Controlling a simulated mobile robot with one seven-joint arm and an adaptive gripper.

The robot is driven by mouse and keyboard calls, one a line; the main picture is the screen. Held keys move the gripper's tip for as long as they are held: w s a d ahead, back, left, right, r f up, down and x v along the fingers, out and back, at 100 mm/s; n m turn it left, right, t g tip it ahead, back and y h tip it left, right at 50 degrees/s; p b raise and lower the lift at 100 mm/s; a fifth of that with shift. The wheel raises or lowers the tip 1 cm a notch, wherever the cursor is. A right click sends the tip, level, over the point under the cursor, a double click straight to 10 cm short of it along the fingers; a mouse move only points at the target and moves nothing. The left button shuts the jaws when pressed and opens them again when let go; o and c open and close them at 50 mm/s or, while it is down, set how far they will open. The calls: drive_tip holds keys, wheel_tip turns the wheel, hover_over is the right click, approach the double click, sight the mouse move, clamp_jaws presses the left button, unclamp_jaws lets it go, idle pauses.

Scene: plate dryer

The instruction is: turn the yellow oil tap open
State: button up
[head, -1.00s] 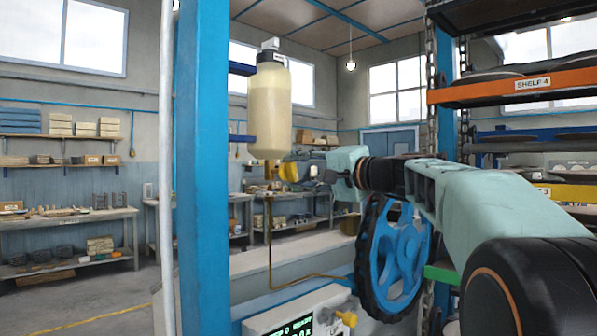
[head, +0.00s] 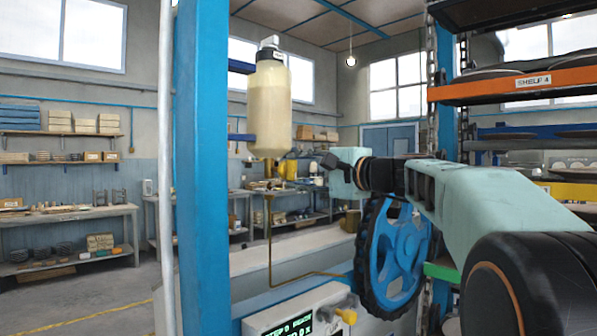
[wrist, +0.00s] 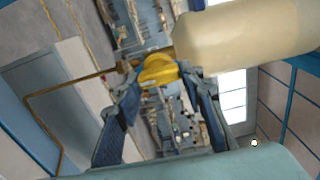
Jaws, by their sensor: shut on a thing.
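The yellow oil tap (head: 288,168) sits just below the cream oil bottle (head: 270,108). In the wrist view the yellow tap handle (wrist: 158,70) lies between the two fingertips of my gripper (wrist: 160,82), and the bottle (wrist: 245,38) is above and to the right. My gripper is shut on the tap handle. In the head view my gripper (head: 304,169) reaches the tap from the right and partly hides it. A thin brown oil pipe (head: 270,235) runs down from the tap area. I cannot tell whether oil flows.
A blue post (head: 203,170) stands left of the bottle. A blue handwheel (head: 395,250) is below my arm. An orange shelf (head: 520,88) with plates is at the right. A control panel (head: 298,318) with a yellow knob is at the bottom. Workbenches stand behind.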

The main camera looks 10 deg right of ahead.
drive_tip(key=o, duration=1.2)
drive_tip(key=shift+c, duration=0.2)
drive_tip(key=shift+s+d, duration=0.1)
drive_tip(key=v, duration=1.1)
drive_tip(key=shift+s+d, duration=0.2)
drive_tip(key=shift+s, duration=0.1)
drive_tip(key=shift+f, duration=0.1)
